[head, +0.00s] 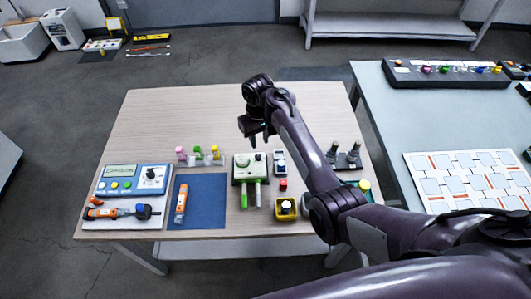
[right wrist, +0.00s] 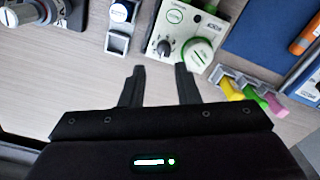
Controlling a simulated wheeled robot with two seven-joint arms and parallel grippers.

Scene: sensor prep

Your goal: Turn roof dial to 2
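I cannot read a dial setting or tell which dial is the roof dial. My right gripper (head: 254,138) hangs above and behind this box. In the right wrist view its fingers (right wrist: 160,72) are apart, with nothing between them, pointing toward the dark dial without visible contact. My left gripper is not in view.
A blue box with a display (head: 121,171) and a dark knob (head: 151,173) stands left, beside a blue mat (head: 208,205). Pink, yellow and green pieces (head: 198,153) stand behind the mat. The table's back is clear.

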